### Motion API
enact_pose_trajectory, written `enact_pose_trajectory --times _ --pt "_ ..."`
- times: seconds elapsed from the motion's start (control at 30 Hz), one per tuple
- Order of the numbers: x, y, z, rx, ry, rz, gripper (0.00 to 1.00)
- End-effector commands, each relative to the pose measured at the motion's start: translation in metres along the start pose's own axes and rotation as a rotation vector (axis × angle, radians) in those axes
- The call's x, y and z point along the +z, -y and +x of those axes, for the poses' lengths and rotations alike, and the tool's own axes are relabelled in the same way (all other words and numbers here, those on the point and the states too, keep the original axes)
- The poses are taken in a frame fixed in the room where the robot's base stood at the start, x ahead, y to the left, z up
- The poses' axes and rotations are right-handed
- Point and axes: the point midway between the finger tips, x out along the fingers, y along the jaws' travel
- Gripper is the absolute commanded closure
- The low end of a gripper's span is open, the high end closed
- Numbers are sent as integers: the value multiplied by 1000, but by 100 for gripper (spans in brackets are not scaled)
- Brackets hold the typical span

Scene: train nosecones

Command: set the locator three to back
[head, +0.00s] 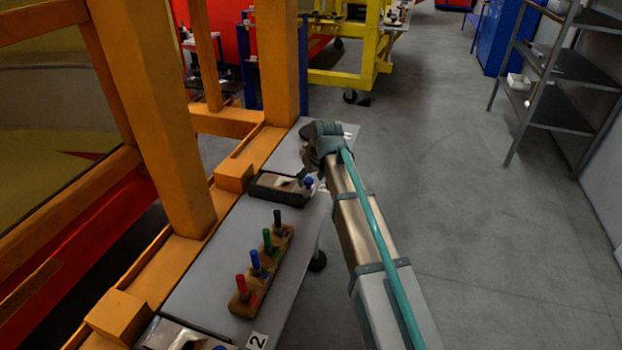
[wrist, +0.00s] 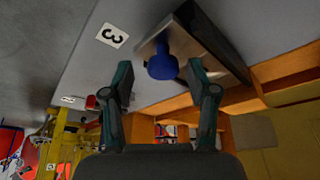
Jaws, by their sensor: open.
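Locator three is a dark box (head: 278,188) with a blue knob (head: 308,183) at its right end, on the grey table beside the orange frame. In the wrist view, the box (wrist: 215,45) lies at the upper right, and its blue knob (wrist: 162,62) points toward the camera. A white label "3" (wrist: 111,35) lies on the table nearby. My gripper (wrist: 160,80) is open and empty, with its fingertips apart on either side of the knob in that view. In the head view my gripper (head: 309,170) is close to the knob; contact cannot be told.
A wooden block (head: 262,272) with several coloured pegs stands nearer on the table (head: 215,270). A label "2" (head: 257,341) is at the near edge. Orange frame posts (head: 160,110) rise on the left. The floor to the right is clear up to the shelves (head: 565,65).

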Motion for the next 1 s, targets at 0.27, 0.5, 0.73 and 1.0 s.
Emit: enact_pose_trajectory --times 0.27,0.5,0.73,1.0 --pt "0 0 -44 1 -4 0 42" --pt "0 0 -88 2 -2 1 42" --pt "0 -1 -111 1 0 1 42" --pt "0 0 -115 1 1 1 42"
